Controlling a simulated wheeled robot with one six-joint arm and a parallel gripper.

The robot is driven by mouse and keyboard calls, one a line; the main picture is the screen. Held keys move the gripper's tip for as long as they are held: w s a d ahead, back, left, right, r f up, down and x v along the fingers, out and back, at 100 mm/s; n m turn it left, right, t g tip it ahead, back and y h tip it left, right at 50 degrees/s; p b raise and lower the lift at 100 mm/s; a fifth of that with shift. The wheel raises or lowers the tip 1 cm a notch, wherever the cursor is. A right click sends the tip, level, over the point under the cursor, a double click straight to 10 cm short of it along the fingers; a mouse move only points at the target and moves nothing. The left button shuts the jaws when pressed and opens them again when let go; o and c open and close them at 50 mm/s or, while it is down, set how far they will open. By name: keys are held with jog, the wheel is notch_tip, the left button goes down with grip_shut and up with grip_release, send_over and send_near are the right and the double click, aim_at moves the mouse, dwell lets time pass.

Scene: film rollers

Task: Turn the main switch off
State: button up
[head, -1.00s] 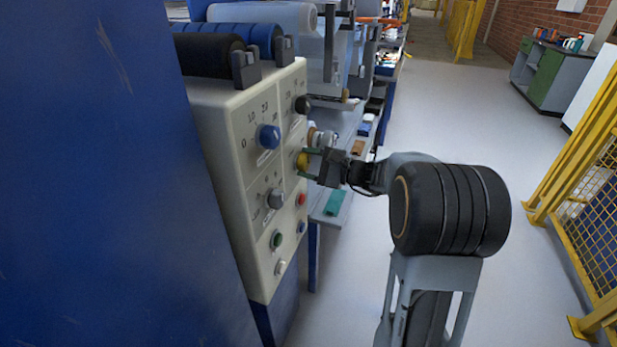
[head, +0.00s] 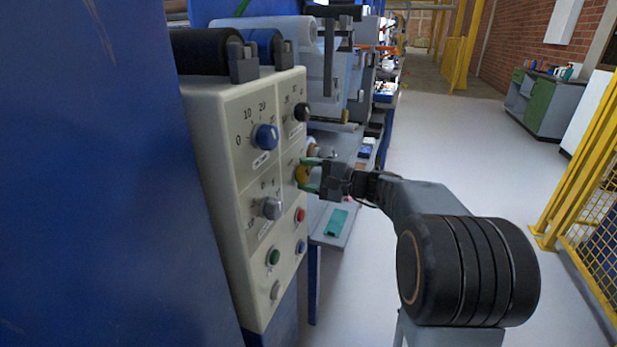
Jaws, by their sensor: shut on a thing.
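A cream control panel (head: 222,170) stands at the left with several knobs and buttons. A yellow knob (head: 301,175) sits on its right column, below a black knob (head: 301,112) and above a red button (head: 299,215). My gripper (head: 309,175) reaches in from the right, its green-tipped fingers shut on the yellow knob, one above and one below. The fingers partly cover the knob, so its pointer angle cannot be told. Labels near it are too small to read.
A blue knob (head: 265,137), a grey knob (head: 271,208) and a green button (head: 273,257) sit left of the yellow knob. Rollers (head: 205,50) lie above the panel. Yellow fencing (head: 580,170) stands at right, with clear floor (head: 450,130) between.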

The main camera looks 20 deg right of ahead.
jog(key=o, duration=0.9)
jog(key=shift+o, duration=0.2)
jog(key=p+v, duration=0.2)
jog(key=v, duration=1.2)
jog(key=shift+a, duration=0.1)
